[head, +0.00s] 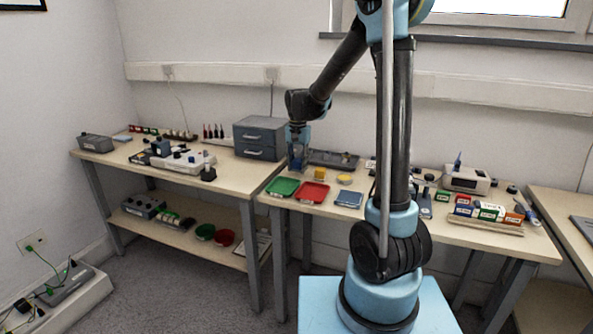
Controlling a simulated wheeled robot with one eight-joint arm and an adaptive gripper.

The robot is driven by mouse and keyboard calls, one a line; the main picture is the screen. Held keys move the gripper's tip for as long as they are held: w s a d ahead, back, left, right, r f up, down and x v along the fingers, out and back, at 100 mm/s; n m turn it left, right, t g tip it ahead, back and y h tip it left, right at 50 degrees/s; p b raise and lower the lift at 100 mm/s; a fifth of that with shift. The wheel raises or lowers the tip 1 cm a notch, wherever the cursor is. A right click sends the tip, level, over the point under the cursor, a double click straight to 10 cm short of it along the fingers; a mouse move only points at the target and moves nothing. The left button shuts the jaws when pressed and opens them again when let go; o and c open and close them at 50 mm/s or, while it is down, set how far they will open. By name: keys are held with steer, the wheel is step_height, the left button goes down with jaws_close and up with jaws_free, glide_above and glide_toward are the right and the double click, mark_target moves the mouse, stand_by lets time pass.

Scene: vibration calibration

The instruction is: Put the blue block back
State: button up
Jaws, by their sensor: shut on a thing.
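My gripper (298,166) points down over the left end of the middle table, just in front of the grey drawer unit. It is shut on a small dark blue thing (297,157), which looks like the blue block. The fingers partly hide it, and I cannot tell whether it touches the table. A flat blue tray (348,199) lies near the front edge, right of a red tray (312,193) and a green tray (283,187).
A yellow block (319,174) and a round yellow piece (345,180) stand behind the trays. A dark grey tray (322,157) lies farther back. The drawer unit (259,139) is close behind my gripper. Instruments and labelled boxes (487,211) crowd the right part.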

steer(key=shift+f, duration=1)
steer(key=o, duration=1.1)
steer(key=shift+f, duration=0.1)
